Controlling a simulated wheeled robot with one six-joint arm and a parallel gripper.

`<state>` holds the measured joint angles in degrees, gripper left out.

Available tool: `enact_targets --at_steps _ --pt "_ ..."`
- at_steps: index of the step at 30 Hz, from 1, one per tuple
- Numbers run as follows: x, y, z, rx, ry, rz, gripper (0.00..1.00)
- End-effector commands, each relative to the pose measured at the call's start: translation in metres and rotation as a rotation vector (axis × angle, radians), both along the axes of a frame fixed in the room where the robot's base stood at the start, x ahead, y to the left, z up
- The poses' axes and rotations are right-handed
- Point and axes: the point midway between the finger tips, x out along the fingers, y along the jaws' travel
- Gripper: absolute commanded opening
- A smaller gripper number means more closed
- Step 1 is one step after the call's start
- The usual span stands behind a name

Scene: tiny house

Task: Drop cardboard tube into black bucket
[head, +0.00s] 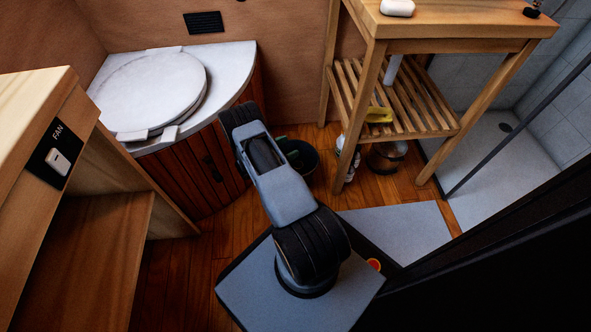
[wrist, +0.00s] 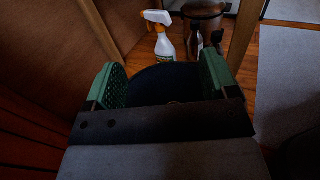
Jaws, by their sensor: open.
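The black bucket (head: 308,166) stands on the wood floor between the toilet cabinet and the wooden stand. My arm hides part of it in the head view. In the wrist view the bucket (wrist: 165,84) is dark and lies between and beyond my green fingers. My gripper (wrist: 162,72) is open over the bucket, with a wide gap and nothing held between the fingers. A faint, thin brownish curve (wrist: 174,102) shows low in the dark between the fingers; I cannot tell whether it is the cardboard tube. No tube shows clearly in either view.
A spray bottle (wrist: 162,40) stands beyond the bucket. A brown container (head: 386,157) is under the slatted stand (head: 440,122), which holds a yellow item (head: 378,115). The toilet cabinet (head: 196,172) is close on the left. A dark panel (head: 500,260) is at right.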

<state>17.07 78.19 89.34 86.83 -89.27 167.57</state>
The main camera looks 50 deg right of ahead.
Motion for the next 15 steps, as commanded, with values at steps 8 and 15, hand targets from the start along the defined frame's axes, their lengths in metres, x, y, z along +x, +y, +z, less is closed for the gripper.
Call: enact_targets --at_steps 8,15 --pt "0.006 0.026 0.001 -0.001 0.000 0.001 0.80" --pt "0.007 0.028 0.000 -0.001 0.000 -0.001 0.80"
